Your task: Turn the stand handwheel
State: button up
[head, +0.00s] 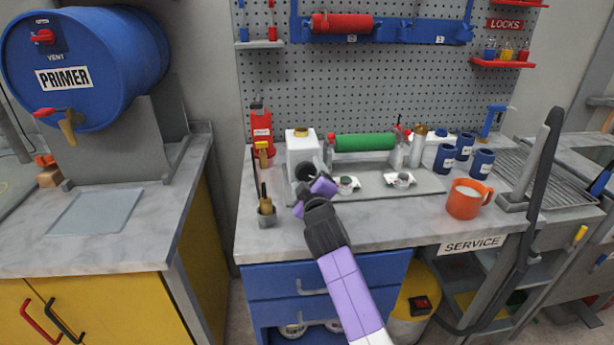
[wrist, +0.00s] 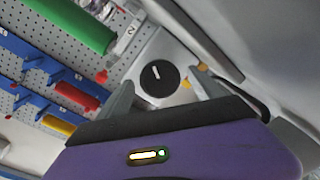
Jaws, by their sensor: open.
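The stand handwheel is a round black knob with a white mark, on the front of a pale block-shaped stand (head: 301,150). In the wrist view the handwheel (wrist: 158,79) lies ahead, between my two grey fingers. In the head view the handwheel (head: 304,171) is partly hidden by my purple gripper (head: 312,187), which is close in front of it. My gripper (wrist: 163,92) is open, with a finger to either side of the handwheel's outline. Contact is not visible; the fingers look apart from the handwheel.
A green roller (head: 365,142) lies right of the stand, over a grey tray (head: 425,184). A brush pot (head: 267,212) and red bottle (head: 261,130) stand to the left. An orange mug (head: 466,199) and blue cans (head: 482,164) stand to the right. The bench front is mostly clear.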

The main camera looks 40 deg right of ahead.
jog(key=v, duration=0.7)
